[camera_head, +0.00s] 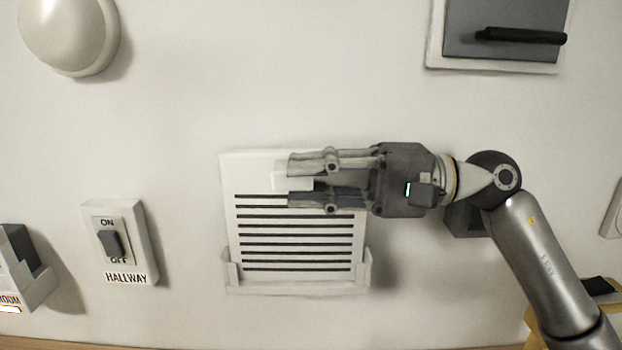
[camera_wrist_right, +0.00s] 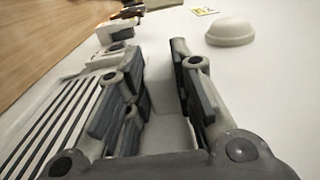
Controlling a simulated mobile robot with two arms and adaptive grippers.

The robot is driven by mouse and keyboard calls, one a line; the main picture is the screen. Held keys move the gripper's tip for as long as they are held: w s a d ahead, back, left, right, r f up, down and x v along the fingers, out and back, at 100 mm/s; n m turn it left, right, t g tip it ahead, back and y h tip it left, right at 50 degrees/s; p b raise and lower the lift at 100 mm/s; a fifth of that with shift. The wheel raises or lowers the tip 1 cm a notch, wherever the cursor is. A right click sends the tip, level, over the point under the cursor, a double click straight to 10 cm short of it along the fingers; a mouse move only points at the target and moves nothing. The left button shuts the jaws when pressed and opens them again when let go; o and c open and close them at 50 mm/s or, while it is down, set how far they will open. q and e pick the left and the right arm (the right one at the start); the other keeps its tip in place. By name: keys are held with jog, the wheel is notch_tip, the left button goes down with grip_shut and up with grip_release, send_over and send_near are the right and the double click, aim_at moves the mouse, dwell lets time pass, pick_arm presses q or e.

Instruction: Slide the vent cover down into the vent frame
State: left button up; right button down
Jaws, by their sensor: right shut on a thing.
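The white vent cover (camera_head: 255,215) with dark horizontal slots stands upright against the wall in the head view. Its slots also show at the left of the right wrist view (camera_wrist_right: 45,125). Its lower part is within the white vent frame (camera_head: 300,289), whose side pieces stand at both lower corners; the cover's top rises well above them. My right gripper (camera_head: 290,180) comes in from the right, shut on the block-like handle (camera_head: 291,176) near the top of the cover. Its fingers hide part of the handle and upper slots. My left gripper is not in view.
A switch box labelled HALLWAY (camera_head: 118,240) is left of the vent, with another labelled box (camera_head: 25,270) at the far left edge. A round white dome (camera_head: 65,35) and a grey panel with a black handle (camera_head: 505,30) are above.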

jog(key=c, duration=1.2)
grip_release()
jog(key=shift+o, duration=0.2)
jog(key=d, duration=1.2)
